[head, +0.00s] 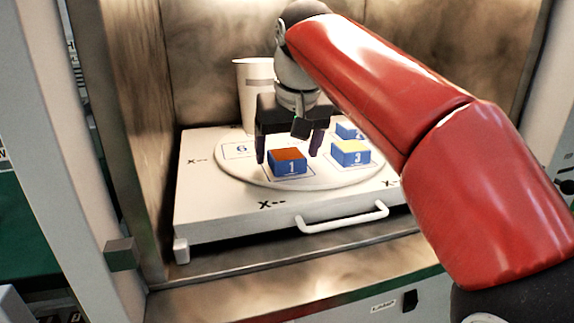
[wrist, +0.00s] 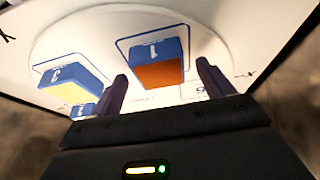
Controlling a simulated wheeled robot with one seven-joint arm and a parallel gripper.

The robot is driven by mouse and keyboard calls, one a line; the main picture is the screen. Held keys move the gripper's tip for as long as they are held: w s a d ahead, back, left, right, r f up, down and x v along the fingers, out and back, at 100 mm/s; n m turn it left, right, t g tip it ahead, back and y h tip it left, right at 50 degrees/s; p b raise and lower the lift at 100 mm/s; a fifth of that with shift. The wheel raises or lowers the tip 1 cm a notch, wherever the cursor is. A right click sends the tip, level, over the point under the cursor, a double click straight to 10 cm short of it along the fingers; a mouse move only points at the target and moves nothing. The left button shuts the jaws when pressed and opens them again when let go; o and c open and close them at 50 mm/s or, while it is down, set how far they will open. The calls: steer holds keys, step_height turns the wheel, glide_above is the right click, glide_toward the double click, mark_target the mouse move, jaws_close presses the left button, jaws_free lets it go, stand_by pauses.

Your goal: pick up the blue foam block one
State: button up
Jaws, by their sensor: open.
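The blue foam block one (head: 288,163) has an orange-red top and a white 1 on its front. It sits on its outlined place on the round white plate (head: 232,172). My gripper (head: 289,158) is open, with one dark finger at each side of block one in the head view. In the wrist view, block one (wrist: 160,65) lies ahead between the two fingertips (wrist: 162,75), and nothing is held. I cannot tell whether either finger touches it.
Block three (head: 351,153), blue with a yellow top, stands just right of block one. Another blue block (head: 348,130) is behind it. A white cup (head: 254,80) stands at the back left. A white handle (head: 342,217) is on the tray's front. Metal chamber walls (head: 205,50) enclose the tray.

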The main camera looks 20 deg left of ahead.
steer(key=shift+w+a+f, duration=0.1)
steer(key=shift+w+f, duration=0.05)
steer(key=shift+f, duration=0.4)
steer(key=c, duration=1)
steer(key=shift+c, duration=0.2)
steer(key=shift+r, duration=0.15)
